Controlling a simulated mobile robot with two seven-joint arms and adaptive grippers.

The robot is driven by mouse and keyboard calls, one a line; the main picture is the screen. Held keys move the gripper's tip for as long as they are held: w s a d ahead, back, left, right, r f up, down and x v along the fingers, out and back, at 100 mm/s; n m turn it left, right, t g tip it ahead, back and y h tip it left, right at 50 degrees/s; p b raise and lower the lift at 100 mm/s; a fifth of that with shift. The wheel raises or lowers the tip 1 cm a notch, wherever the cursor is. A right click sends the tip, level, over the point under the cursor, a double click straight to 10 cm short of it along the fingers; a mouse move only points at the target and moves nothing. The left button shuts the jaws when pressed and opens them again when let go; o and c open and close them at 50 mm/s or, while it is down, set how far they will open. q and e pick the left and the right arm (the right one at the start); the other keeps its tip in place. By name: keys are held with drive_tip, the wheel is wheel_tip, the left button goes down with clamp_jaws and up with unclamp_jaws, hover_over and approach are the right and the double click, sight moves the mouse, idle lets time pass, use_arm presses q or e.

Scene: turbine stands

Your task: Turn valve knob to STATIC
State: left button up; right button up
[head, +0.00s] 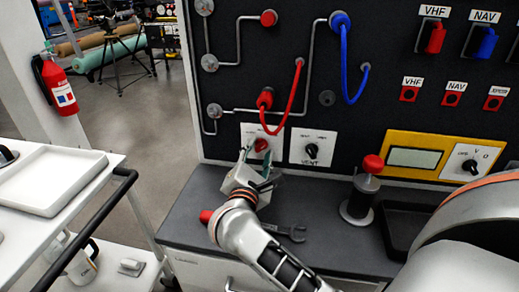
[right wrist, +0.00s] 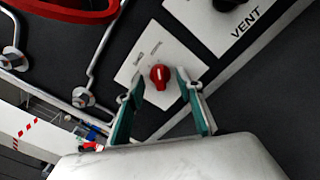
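The red valve knob (head: 261,145) sits on a white plate (head: 249,130) low on the dark panel. In the right wrist view the red knob (right wrist: 160,76) stands out from its plate (right wrist: 178,52), whose small print is too blurred to read. My right gripper (head: 257,160) is in front of the plate in the head view. In the right wrist view my right gripper (right wrist: 160,88) has its teal fingers apart, one on each side of the knob, with gaps visible. Whether the tips reach the knob's depth is unclear. My left gripper is not in view.
A VENT plate with a black knob (head: 311,151) is just right. A red cable (head: 284,124) loops down close above the valve knob. A wrench (head: 290,231) lies on the grey bench (head: 325,235). A red-topped plunger (head: 361,196) stands farther right.

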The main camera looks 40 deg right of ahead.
sight(260, 149)
drive_tip(key=shift+v, duration=1.9)
